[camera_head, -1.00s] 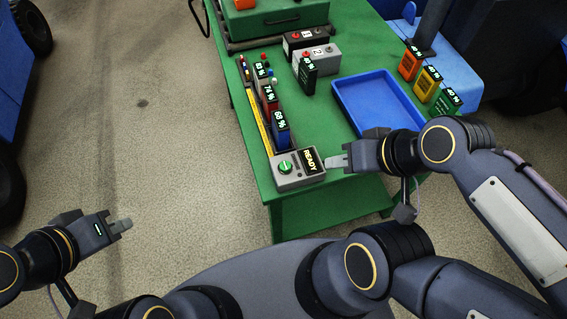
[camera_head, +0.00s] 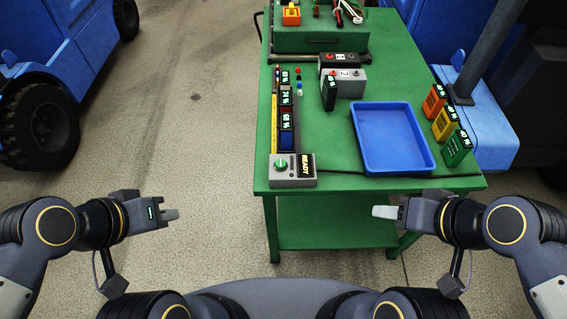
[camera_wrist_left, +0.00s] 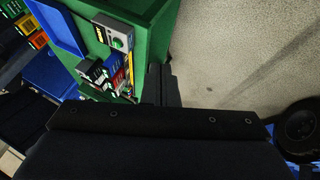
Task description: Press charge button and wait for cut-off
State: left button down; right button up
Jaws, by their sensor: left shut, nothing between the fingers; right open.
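The charge button (camera_head: 281,164) is a green round knob on a grey box at the near left corner of the green table. Beside it on the same box a display (camera_head: 306,165) reads READY. The box also shows in the left wrist view (camera_wrist_left: 112,33). My left gripper (camera_head: 172,214) is shut and empty, out over the floor, left of the table and apart from the box. My right gripper (camera_head: 380,212) is open and empty, in front of the table's near edge, to the right of the box. Nothing touches the button.
Behind the box, battery packs (camera_head: 287,117) with percentage displays stand in a row. A blue tray (camera_head: 428,166) lies on the table (camera_head: 335,180). Orange, yellow and green packs (camera_head: 445,124) stand at the right edge. Grey and black numbered boxes (camera_head: 350,84) stand farther back. Blue vehicles flank the table.

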pick_arm(q)
jog(key=w+d+n+h+p, duration=0.2)
jog(key=w+d+n+p, duration=0.2)
jog(key=w+d, duration=0.45)
jog(key=w+d+n+h+p, duration=0.1)
jog(key=w+d+n+p, duration=0.3)
jog(key=w, duration=0.7)
jog(key=w+d+f+n+p, duration=0.1)
jog(key=w+d+f+n, duration=0.2)
jog(key=d+f+n, duration=0.2)
jog(key=shift+w+d+n+h+p, duration=0.3)
jog(key=shift+d+n, duration=0.4)
jog(key=shift+d, duration=0.25)
jog(key=shift+s+f, duration=0.1)
jog(key=shift+f, duration=0.05)
jog(key=b, duration=0.7)
send_over(277, 165)
notch_tip(277, 165, down, 8)
jog(key=shift+r, duration=0.2)
jog(key=shift+f+b, duration=0.35)
jog(key=shift+f, duration=0.2)
jog(key=shift+f+b, duration=0.4)
jog(key=shift+b, duration=0.15)
